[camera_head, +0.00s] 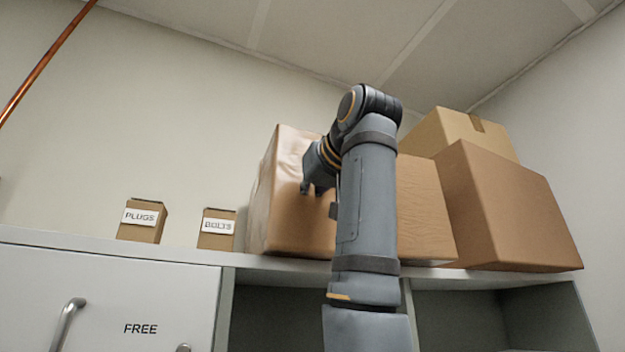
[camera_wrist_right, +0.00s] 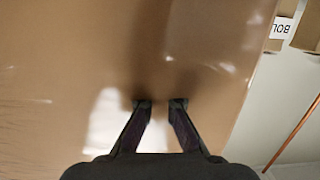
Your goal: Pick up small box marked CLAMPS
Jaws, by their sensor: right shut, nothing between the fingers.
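No box marked CLAMPS can be read in either view. Two small brown boxes stand on the shelf top at the left, one labelled PLUGS (camera_head: 141,232) and one labelled BOLTS (camera_head: 216,241). My right gripper (camera_head: 312,189) is in front of the large brown carton (camera_head: 288,225), partly hidden by my own arm. In the right wrist view my fingers (camera_wrist_right: 161,103) are over the carton's face (camera_wrist_right: 70,60) with nothing between them. I cannot tell whether they touch it. Part of the BOLTS label (camera_wrist_right: 282,28) shows at the upper right. My left gripper is not in view.
The white cabinet (camera_head: 110,290) below has a door marked FREE. A copper pipe (camera_head: 45,60) runs at the left.

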